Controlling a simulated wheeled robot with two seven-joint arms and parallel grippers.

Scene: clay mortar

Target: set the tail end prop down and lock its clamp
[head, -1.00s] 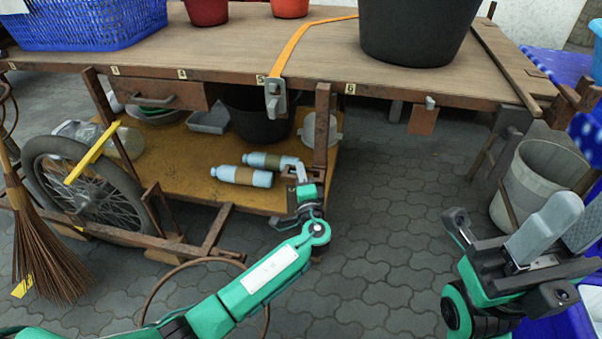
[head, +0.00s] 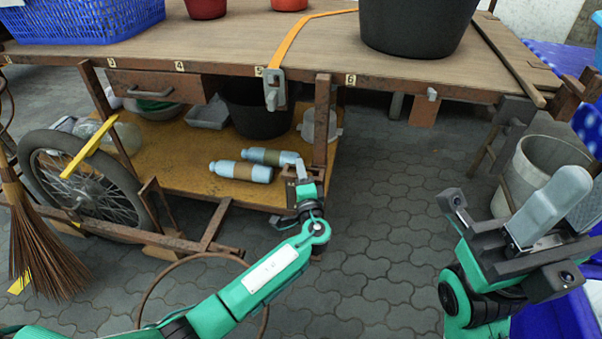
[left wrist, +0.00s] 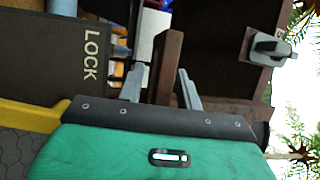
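A rusty upright post (head: 322,130) stands under the front edge of the cart's wooden top; it may be the tail end prop, but I cannot tell for certain. My left gripper (head: 301,172) is low beside this post. In the left wrist view, my left gripper's two grey fingers (left wrist: 160,88) are apart, with a rusty bar (left wrist: 167,65) between or behind them. Contact cannot be seen. A dark plate marked LOCK (left wrist: 85,60) is beside the fingers. A grey clamp lever (left wrist: 272,47) is at upper right.
The cart top (head: 200,50) carries a blue basket (head: 80,20) and a black tub (head: 415,25). Two bottles (head: 240,171) lie on the lower shelf near my left gripper. A spoked wheel (head: 85,185) and broom (head: 40,235) are left. A bucket (head: 540,165) stands right. Paving between is clear.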

